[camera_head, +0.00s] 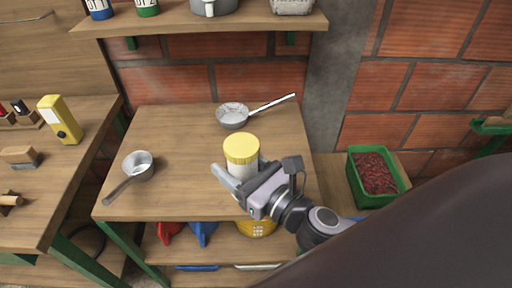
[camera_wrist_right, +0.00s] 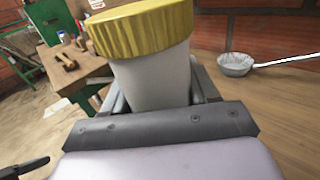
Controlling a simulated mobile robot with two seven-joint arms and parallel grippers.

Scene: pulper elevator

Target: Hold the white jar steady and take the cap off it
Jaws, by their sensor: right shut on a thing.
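The white jar (camera_head: 241,172) stands upright on the wooden table, with its ridged yellow cap (camera_head: 242,148) on top. In the right wrist view the jar's white body (camera_wrist_right: 155,80) sits between my right gripper's fingers, and the yellow cap (camera_wrist_right: 142,30) shows above them. My right gripper (camera_head: 241,176) is shut on the jar's body below the cap; it comes in from the right. Its fingers (camera_wrist_right: 160,95) are partly hidden by the jar.
A sieve (camera_head: 232,116) with a long handle lies behind the jar, and a small scoop (camera_head: 138,166) lies at the table's left. The table (camera_head: 180,190) is clear between them. A green crate of red cherries (camera_head: 352,166) stands right. A shelf (camera_head: 180,22) hangs above.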

